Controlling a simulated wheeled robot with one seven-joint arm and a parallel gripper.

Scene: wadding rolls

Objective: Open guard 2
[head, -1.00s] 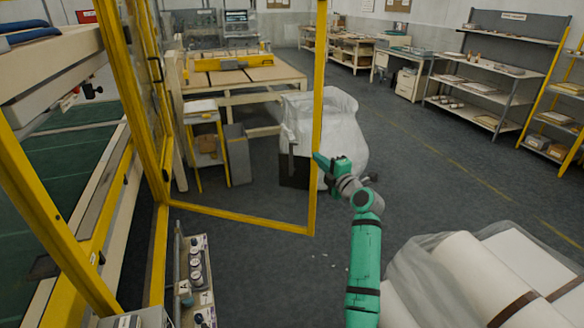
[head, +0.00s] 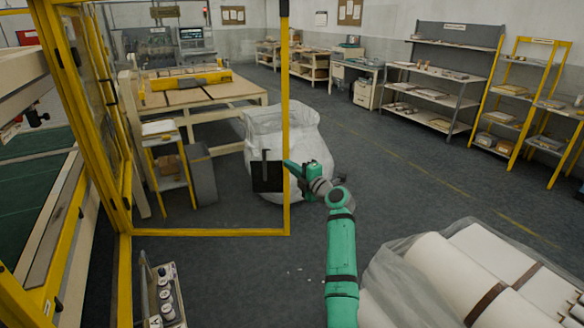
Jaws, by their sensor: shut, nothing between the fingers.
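A yellow-framed guard door (head: 287,120) stands swung out from the machine on the left, with its bottom rail (head: 200,232) above the floor. I cannot read a number on it. A black handle plate (head: 267,172) sits on the inner side of its free upright. My gripper (head: 288,164) is shut and empty, with its tips at that upright, beside the handle. The tips look close to or against the frame; the exact contact is too small to tell.
A white bag (head: 305,150) stands behind the door edge. Wrapped white rolls (head: 470,270) lie at the lower right, near my arm. A control box with knobs (head: 163,298) is at the lower left. The grey floor between is mostly clear.

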